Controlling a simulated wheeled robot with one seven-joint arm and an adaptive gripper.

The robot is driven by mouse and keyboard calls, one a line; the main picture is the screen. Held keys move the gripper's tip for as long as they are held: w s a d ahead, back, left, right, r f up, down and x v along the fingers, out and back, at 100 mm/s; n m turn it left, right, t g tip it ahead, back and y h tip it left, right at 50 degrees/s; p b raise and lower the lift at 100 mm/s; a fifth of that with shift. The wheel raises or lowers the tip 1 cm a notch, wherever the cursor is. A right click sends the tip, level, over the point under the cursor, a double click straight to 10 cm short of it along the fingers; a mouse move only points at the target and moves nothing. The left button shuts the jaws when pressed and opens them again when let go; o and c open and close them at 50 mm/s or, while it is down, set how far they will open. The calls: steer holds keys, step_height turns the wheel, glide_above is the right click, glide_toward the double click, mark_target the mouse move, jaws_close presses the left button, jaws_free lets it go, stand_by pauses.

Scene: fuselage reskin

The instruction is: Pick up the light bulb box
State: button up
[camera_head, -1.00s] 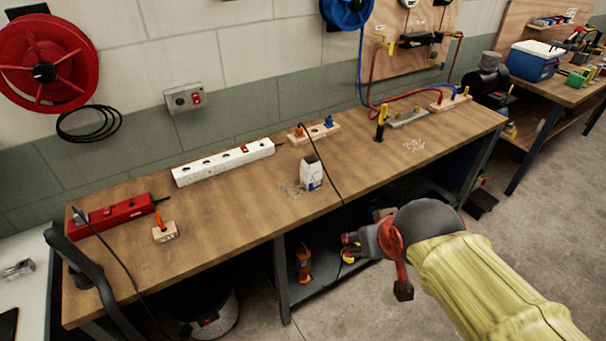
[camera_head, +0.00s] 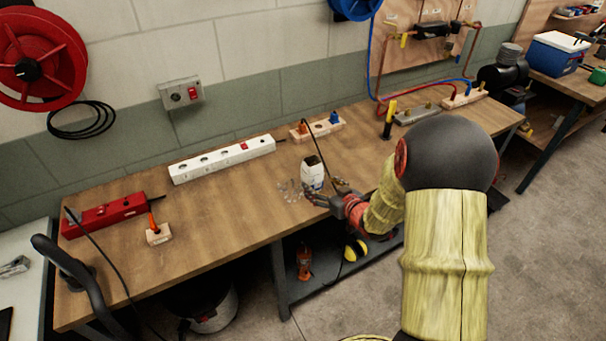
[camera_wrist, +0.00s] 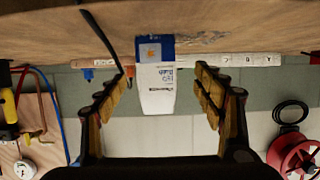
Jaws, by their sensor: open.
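The light bulb box (camera_head: 313,174) is a small white and blue carton standing upright on the wooden bench near its front edge. My gripper (camera_head: 328,196) is just in front of it, low over the bench edge. In the wrist view the picture is upside down, and the box (camera_wrist: 156,75) shows between the two open fingers of my gripper (camera_wrist: 160,85). The fingers are apart from the box on both sides, and nothing is held. How deep the box sits between the fingers is hard to tell.
Small clear pieces (camera_head: 288,189) lie left of the box. A white power strip (camera_head: 222,159) and a wooden block with plugs (camera_head: 317,128) stand behind on the bench (camera_head: 215,215). A black cable (camera_head: 318,150) runs close by the box. The bench left of the box is mostly clear.

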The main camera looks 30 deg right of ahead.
steer(key=b+x, duration=0.1)
steer(key=x, duration=0.1)
steer(key=b+x, duration=0.1)
steer(key=x, duration=0.4)
steer(key=shift+w+d+b, duration=0.25)
steer(key=shift+w+b, duration=0.05)
steer(key=shift+b, duration=0.1)
steer(key=c, duration=0.3)
steer(key=c, duration=0.9)
